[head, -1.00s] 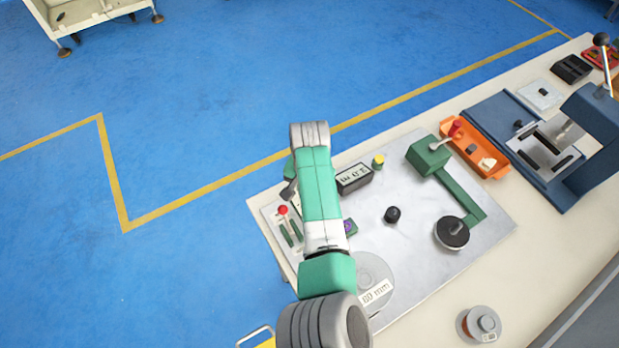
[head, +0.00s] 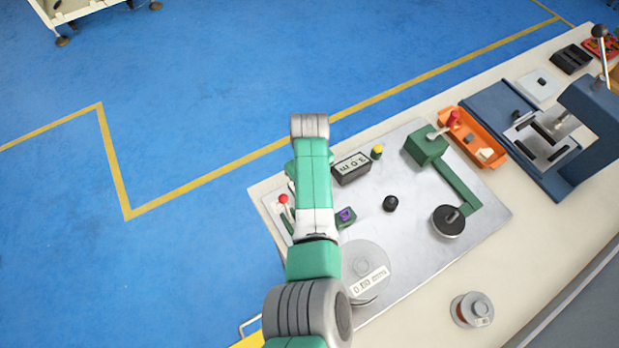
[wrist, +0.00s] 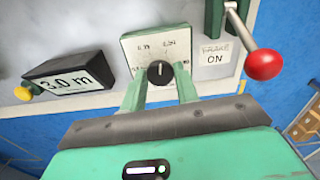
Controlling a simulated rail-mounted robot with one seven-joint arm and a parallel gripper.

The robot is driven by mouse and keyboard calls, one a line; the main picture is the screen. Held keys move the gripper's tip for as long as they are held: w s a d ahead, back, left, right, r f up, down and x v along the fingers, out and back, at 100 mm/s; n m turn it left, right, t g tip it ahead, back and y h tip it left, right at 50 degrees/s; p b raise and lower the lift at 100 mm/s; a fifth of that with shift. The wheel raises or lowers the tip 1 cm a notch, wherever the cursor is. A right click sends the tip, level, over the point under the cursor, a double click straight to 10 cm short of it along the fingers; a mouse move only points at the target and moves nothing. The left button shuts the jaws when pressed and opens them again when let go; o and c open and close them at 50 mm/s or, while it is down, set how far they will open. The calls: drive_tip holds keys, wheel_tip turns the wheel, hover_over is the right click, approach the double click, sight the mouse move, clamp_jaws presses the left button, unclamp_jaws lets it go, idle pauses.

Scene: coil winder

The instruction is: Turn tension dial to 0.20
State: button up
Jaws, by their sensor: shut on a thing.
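The tension dial is a black knob (wrist: 160,73) with a pale pointer line on a white scale plate (wrist: 142,46) in the wrist view. The line points roughly straight up, between two upper scale labels too blurred to read surely. My gripper (wrist: 161,84) has its two green fingers on either side of the knob and is shut on it. In the head view my arm hides the dial and the fingertips.
A black display (wrist: 67,80) reading 3.0 m stands left of the dial. A red-balled brake lever (wrist: 263,64) is close on the right, beside a label (wrist: 215,53) reading ON. In the head view a crank (head: 449,220) and a spool disc (head: 362,262) stand on the plate.

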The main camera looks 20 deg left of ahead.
drive_tip(key=n, duration=0.4)
drive_tip(key=shift+n, duration=0.4)
drive_tip(key=n, duration=0.5)
drive_tip(key=shift+r, duration=0.1)
drive_tip(key=n, duration=0.5)
drive_tip(key=shift+n, duration=0.4)
drive_tip(key=n, duration=0.4)
drive_tip(key=shift+b, duration=0.3)
drive_tip(key=shift+n, duration=0.4)
drive_tip(key=o, duration=1)
drive_tip(key=shift+c, duration=0.2)
wheel_tip(320, 180, up, 8)
drive_tip(key=shift+f+p, duration=0.1)
drive_tip(key=shift+p, duration=0.85)
